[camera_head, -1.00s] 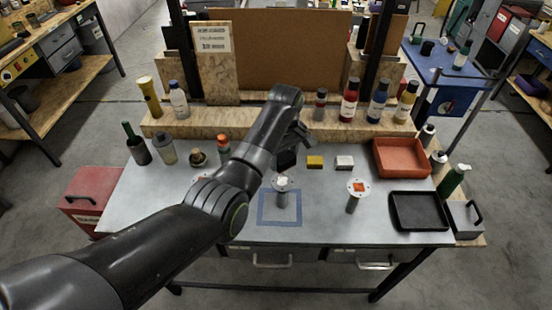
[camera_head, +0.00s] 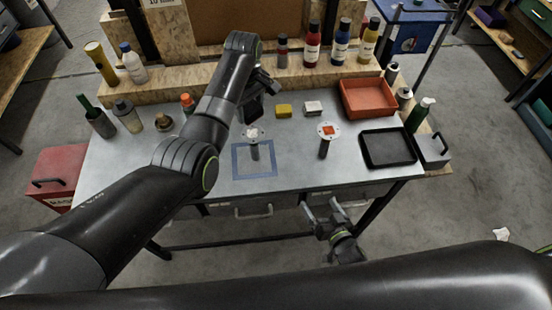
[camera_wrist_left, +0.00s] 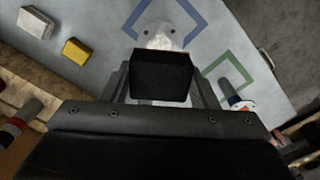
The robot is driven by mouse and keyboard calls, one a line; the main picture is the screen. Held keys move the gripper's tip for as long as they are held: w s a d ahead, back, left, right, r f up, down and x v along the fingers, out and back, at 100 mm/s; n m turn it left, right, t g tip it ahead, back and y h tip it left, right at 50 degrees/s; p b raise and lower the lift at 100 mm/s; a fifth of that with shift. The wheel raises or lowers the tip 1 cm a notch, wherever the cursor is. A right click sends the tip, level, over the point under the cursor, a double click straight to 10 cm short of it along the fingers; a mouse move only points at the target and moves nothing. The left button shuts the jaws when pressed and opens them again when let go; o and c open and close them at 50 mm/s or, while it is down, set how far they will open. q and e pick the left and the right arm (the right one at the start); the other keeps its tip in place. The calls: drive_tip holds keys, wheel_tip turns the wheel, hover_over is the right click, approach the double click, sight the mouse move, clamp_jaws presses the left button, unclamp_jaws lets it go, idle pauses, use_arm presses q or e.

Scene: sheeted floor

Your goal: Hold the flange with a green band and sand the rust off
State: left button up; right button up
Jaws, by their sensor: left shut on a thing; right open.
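My left gripper (camera_head: 258,94) is shut on a black block (camera_head: 251,110), which also shows in the left wrist view (camera_wrist_left: 160,77). Just in front of the block a flange (camera_head: 254,135) with a pale top stands in the blue tape square (camera_head: 234,165). In the left wrist view the block hides part of this flange (camera_wrist_left: 165,38); I cannot tell whether they touch. A second flange (camera_head: 327,131) with an orange-red patch stands to the right. My right gripper (camera_head: 325,212) is open and empty by the table's front edge. I cannot make out a green band on either flange.
A green tape outline (camera_wrist_left: 250,58) shows in the left wrist view, with a red-and-white-ended thing (camera_wrist_left: 240,104) beside it. A yellow block (camera_head: 284,111), white block (camera_head: 313,107), red tray (camera_head: 368,98) and black tray (camera_head: 388,147) lie at the right. Bottles line the back.

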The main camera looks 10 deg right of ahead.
drive_tip(key=w+a+r+n+t+y, duration=0.1)
drive_tip(key=w+a+r+n+y, duration=0.2)
drive_tip(key=w+a+r, duration=0.3)
drive_tip(key=n+y, duration=0.2)
drive_tip(key=n, duration=0.3)
approach(253, 133)
drive_tip(key=x, duration=1)
drive_tip(key=shift+a+f, duration=0.15)
drive_tip(key=c, duration=1.2)
